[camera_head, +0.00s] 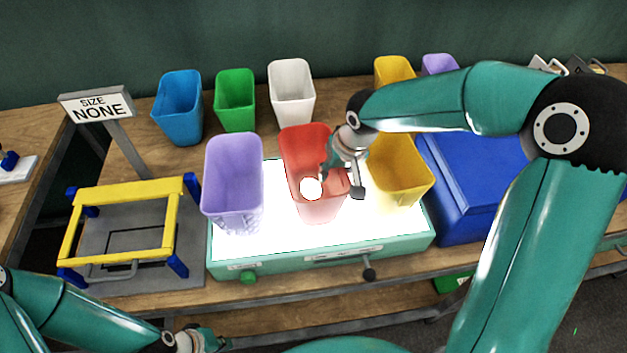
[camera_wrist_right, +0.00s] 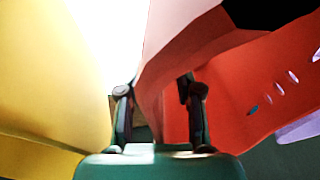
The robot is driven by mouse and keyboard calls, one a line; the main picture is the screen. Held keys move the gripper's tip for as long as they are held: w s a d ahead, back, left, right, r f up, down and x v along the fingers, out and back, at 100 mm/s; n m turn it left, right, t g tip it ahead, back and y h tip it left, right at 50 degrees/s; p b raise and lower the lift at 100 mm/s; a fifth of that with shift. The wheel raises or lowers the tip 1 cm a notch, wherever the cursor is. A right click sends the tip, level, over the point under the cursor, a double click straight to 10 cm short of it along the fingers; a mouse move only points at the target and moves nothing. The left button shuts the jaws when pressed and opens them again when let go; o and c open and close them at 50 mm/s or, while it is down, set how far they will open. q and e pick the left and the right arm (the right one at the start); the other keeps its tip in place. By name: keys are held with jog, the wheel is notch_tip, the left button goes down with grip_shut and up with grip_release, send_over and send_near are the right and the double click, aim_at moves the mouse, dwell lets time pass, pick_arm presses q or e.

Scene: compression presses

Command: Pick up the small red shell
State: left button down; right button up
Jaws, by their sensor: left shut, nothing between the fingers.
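The red shell (camera_head: 305,145) is an open, bin-like tub standing on a glowing white panel (camera_head: 275,235), between a purple shell (camera_head: 233,180) and a yellow shell (camera_head: 405,180). My right gripper (camera_head: 335,185) is at the red shell's right side and covers part of it. In the right wrist view my right gripper's fingers (camera_wrist_right: 158,110) are spread apart, with the red shell's wall (camera_wrist_right: 190,35) between them. Contact cannot be told. My left gripper (camera_head: 215,342) is shut and empty at the bottom edge, away from the shells.
Blue (camera_head: 178,105), green (camera_head: 235,100) and white (camera_head: 292,92) shells stand behind the panel. The yellow shell is close beside my right gripper. A large blue box (camera_head: 470,185) stands to the right. A yellow-barred frame (camera_head: 120,220) and a sign reading "SIZE NONE" (camera_head: 97,105) stand left.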

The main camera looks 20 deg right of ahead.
jog(key=shift+f, duration=0.2)
dwell(0.5)
grip_shut()
